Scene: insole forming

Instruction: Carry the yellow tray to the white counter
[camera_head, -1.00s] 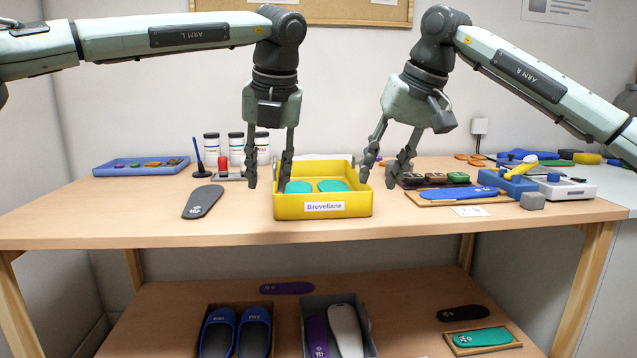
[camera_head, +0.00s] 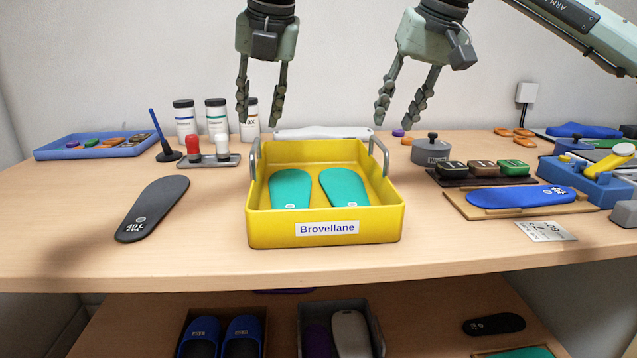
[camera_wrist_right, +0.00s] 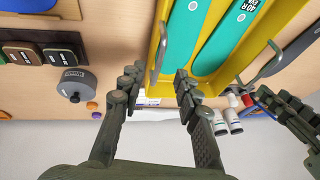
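The yellow tray (camera_head: 378,226), labelled "Brovellane", stands on the wooden table and holds two teal insoles. It has a grey handle on its left side (camera_head: 254,158) and one on its right side (camera_head: 381,152). My left gripper (camera_head: 260,118) is open and empty, above the tray's left handle. My right gripper (camera_head: 400,118) is open and empty, above and a little right of the right handle. In the right wrist view its fingers (camera_wrist_right: 158,80) appear either side of that handle (camera_wrist_right: 160,52), apart from it. I cannot make out the white counter now.
A dark insole (camera_head: 152,208) lies left of the tray. A stamp stand (camera_head: 205,161) and jars (camera_head: 217,118) are behind left. A grey round pot (camera_head: 432,150), ink pads (camera_head: 480,170) and a blue insole on a board (camera_head: 520,197) are at right. The table in front is narrow.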

